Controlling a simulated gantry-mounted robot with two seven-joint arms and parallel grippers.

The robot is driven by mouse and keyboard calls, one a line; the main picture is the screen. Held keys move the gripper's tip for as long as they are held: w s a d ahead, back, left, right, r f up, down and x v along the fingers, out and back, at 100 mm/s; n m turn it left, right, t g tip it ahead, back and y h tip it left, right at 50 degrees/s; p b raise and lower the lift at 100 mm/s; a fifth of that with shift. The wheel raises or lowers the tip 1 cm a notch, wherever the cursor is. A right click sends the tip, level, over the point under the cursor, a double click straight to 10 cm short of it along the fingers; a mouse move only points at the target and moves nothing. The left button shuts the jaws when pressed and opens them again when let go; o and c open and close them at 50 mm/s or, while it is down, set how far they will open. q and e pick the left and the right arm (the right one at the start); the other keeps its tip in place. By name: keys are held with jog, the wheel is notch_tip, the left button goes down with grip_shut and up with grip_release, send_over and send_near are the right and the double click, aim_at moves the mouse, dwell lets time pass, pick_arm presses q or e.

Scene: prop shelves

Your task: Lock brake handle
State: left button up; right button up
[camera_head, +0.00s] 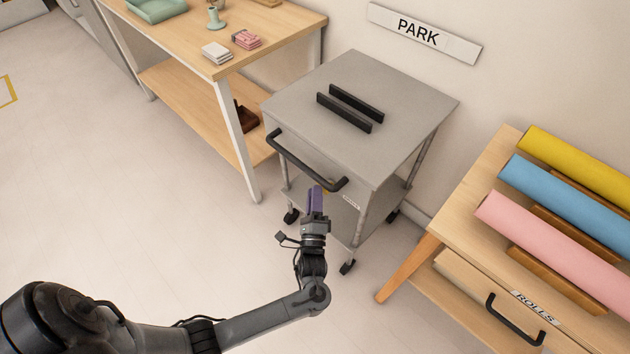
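A grey metal cart (405,108) on casters stands against the wall under the PARK sign. Its black push handle (300,163) runs along the front edge. My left gripper (316,192) reaches up from below, with purplish fingers near the right end of the push handle and in front of the lower shelf (342,215). The finger gap is not clear. My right gripper is out of view.
Two black bars (350,107) lie on the cart top. A wooden table (180,40) stands to the left. A wooden unit (455,205) with yellow, blue and pink rolls stands to the right. The floor (150,210) in front is clear.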

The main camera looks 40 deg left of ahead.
pick_arm(q)
jog(key=shift+b+x, duration=0.5)
jog(key=shift+x, duration=2)
grip_shut()
